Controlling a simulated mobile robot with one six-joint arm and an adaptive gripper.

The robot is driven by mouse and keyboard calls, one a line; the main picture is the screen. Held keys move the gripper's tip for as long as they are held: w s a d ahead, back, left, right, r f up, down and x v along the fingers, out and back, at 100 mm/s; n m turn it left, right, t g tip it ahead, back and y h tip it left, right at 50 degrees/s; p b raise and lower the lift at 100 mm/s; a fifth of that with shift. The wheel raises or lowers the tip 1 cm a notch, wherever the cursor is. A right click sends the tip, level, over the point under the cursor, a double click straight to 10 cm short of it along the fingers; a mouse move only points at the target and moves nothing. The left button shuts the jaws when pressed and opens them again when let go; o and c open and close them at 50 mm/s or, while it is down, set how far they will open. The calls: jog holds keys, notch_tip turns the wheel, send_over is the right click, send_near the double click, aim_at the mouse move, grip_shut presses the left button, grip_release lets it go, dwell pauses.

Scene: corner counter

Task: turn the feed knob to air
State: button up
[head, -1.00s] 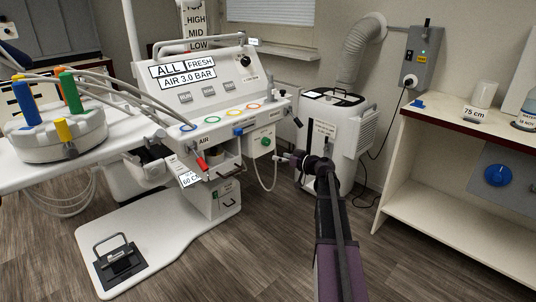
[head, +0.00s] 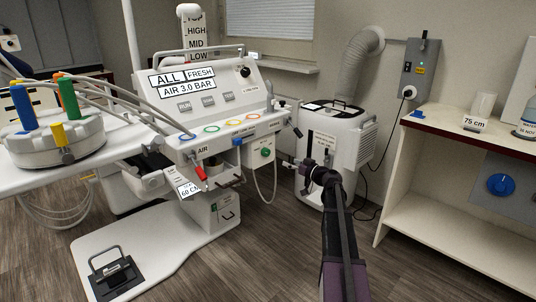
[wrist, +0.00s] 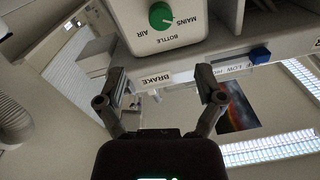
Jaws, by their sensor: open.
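The feed knob (head: 265,152) is a round green knob on a small white box under the unit's front edge. In the wrist view the knob (wrist: 161,15) shows upside down at the top, with MAINS, BOTTLE and AIR printed around it. I cannot tell for sure which word it points to. My gripper (wrist: 162,82) is open and empty, its two fingers apart. The knob is beyond the fingertips, not between them. In the head view my gripper (head: 284,160) is just right of the box, its fingers small and hard to make out.
A hose loops below the box. A white machine (head: 333,150) stands close on the right. A BRAKE label (wrist: 157,79) shows between the fingers.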

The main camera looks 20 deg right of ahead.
aim_at(268, 152)
jog(key=x, duration=1.2)
jog(key=shift+w+a, duration=0.15)
jog(key=shift+w, duration=0.2)
jog(key=c, duration=1.2)
